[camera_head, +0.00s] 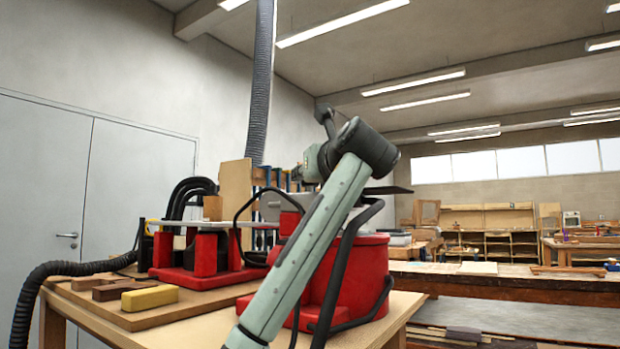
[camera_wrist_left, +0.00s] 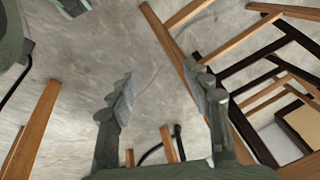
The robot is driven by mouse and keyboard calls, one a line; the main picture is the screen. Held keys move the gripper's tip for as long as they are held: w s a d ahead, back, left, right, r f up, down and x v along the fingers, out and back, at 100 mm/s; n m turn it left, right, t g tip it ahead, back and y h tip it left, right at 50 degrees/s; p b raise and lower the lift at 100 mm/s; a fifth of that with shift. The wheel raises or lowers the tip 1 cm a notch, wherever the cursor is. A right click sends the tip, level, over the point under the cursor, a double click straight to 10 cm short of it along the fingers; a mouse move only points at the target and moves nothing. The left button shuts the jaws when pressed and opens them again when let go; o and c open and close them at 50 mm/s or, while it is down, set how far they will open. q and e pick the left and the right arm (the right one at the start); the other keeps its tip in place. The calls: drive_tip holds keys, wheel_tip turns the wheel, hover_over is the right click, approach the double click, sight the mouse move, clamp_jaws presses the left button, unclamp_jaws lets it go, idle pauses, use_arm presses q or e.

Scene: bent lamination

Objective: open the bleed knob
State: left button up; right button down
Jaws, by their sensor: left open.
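I cannot make out the bleed knob in either view. A red rounded tank (camera_head: 362,268) stands on the near table, partly hidden behind my grey-green arm. Left of it is a red-framed machine (camera_head: 205,258) on the same table. My left gripper (camera_wrist_left: 163,88) shows in the left wrist view with its two fingers spread wide and nothing between them. Behind the fingers are the grey floor and wooden legs. In the head view I cannot make out its fingers. My right gripper is in neither view.
The wooden table (camera_head: 120,328) carries a yellow block (camera_head: 150,298) and brown blocks at the left. A ribbed black hose (camera_head: 62,270) runs down at the far left. A grey ribbed duct (camera_head: 261,90) hangs from above. Long workbenches (camera_head: 500,282) stand to the right.

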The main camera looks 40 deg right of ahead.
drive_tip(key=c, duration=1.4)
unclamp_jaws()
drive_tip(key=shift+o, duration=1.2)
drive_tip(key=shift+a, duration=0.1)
